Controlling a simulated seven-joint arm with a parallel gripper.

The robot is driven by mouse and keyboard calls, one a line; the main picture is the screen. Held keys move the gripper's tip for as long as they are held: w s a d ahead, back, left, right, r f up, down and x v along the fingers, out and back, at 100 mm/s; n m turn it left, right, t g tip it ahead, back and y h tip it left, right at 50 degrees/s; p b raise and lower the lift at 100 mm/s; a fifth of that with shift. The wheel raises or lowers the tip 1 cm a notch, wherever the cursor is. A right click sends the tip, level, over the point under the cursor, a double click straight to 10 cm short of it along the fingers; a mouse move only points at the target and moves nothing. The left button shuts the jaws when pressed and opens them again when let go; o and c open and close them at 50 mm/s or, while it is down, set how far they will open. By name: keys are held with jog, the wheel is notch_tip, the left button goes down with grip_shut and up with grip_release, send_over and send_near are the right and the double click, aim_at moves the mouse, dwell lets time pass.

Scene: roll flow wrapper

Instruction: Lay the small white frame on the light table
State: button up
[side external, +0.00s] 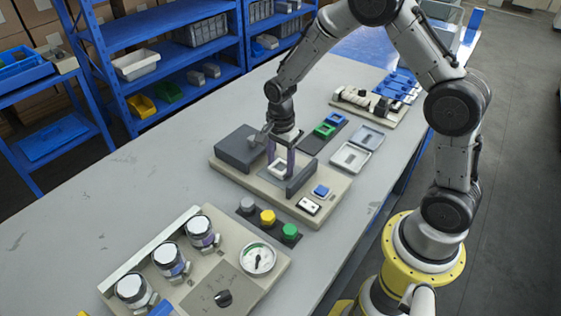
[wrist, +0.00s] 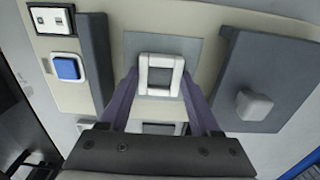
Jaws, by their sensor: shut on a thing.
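The small white frame (wrist: 144,75) is a squarish ring with a rectangular opening. In the wrist view it sits between the two purple fingers of my gripper (wrist: 160,82), which are shut on its sides. In the side view the frame (side external: 277,170) is low between the fingertips of my gripper (side external: 281,168). Below it is a flat grey plate (wrist: 190,48) on a beige base (side external: 325,212), between two dark grey blocks. This plate looks like the light table. I cannot tell whether the frame touches it.
A blue button (side external: 321,190) and a white switch (side external: 308,206) are on the base.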

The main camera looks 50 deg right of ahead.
aim_at(281, 168)
jog(key=shift+f, duration=0.1)
jog(key=o, duration=1.3)
notch_tip(281, 168, up, 13)
jog(key=s+a+r+n+t, duration=0.2)
jog(key=s+r+n+t, duration=0.1)
jog(key=s+r+n, duration=0.7)
jog(key=shift+s+a+f+n+t, duration=0.1)
jog(key=shift+s+n+t, duration=0.35)
jog(key=shift+s+n, duration=1.35)
jog(key=shift+s+a+f+n+t, duration=0.1)
jog(key=shift+s+n+t, duration=0.55)
jog(key=shift+s, duration=1.9)
jog(key=shift+s+a+n+t, duration=0.1)
jog(key=shift+s+n+t, duration=0.1)
jog(key=shift+s+n, duration=1.7)
jog(key=shift+s+m, duration=0.3)
jog(key=shift+m, duration=0.05)
